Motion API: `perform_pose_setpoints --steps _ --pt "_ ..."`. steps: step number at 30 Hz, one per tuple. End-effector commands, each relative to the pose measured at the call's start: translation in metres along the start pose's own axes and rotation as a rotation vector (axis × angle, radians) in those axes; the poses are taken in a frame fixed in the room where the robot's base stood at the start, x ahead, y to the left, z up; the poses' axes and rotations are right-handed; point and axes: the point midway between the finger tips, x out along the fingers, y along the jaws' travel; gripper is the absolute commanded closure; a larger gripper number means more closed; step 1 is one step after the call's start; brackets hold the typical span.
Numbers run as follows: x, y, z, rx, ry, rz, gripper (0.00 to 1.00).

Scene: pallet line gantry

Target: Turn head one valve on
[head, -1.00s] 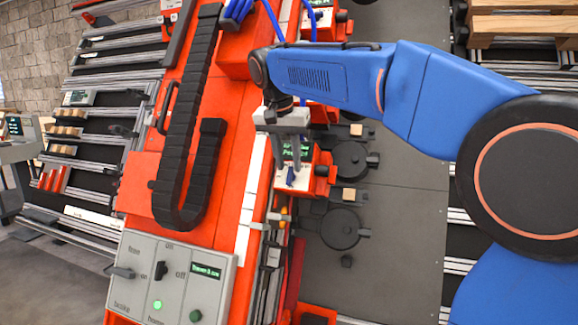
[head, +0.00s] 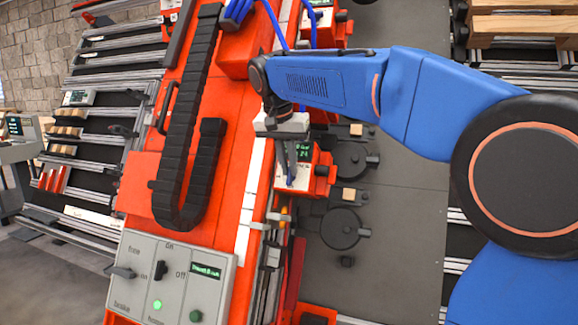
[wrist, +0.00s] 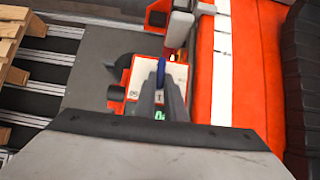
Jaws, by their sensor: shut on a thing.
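An orange head (head: 321,175) with a pale front face and a small green-lit display stands at the edge of the orange gantry beam. Its blue valve handle (wrist: 161,70) shows between my fingertips in the wrist view, over the pale face. My gripper (head: 291,181) reaches down to this face and is shut on the handle. The fingers hide most of the handle and part of the face in both views. The display's small text and any head number are too small to read surely.
Another orange head (head: 325,22) stands farther up the beam, with blue hoses nearby. A black cable chain (head: 189,130) runs along the beam. A grey control panel (head: 173,279) with knobs and a lit green lamp is at the lower left. Dark round discs (head: 340,228) lie right of the heads.

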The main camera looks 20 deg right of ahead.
Motion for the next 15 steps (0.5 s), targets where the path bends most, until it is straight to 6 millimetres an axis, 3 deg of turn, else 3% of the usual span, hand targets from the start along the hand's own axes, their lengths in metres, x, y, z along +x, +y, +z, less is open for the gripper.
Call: perform_pose_setpoints --steps 15 --pt "0.001 -0.012 0.002 -0.279 0.000 0.229 1.00"
